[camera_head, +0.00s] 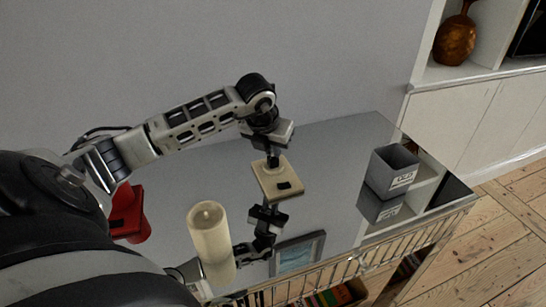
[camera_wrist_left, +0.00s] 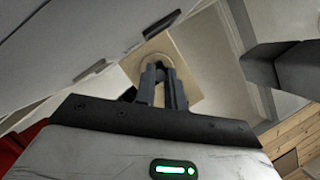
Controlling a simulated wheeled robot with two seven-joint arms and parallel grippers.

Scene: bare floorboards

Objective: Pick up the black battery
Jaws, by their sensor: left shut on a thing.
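My left gripper (camera_head: 272,164) reaches down over the glossy table. It is shut on the upright part of a flat tan block (camera_head: 268,180), between its two fingers. The block, with a small dark patch near its right edge, also shows beyond the fingers in the left wrist view (camera_wrist_left: 187,84). I cannot tell whether the block touches the tabletop. I cannot make out a black battery for certain in either view. My right gripper is not in view.
The glossy tabletop (camera_head: 335,150) mirrors the arm. A cream candle (camera_head: 209,230) stands in front, with a red object (camera_head: 128,222) to its left. A grey open box (camera_head: 388,172) stands at the right. White shelving holds a brown vase (camera_head: 455,42). Tabletop behind the block is clear.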

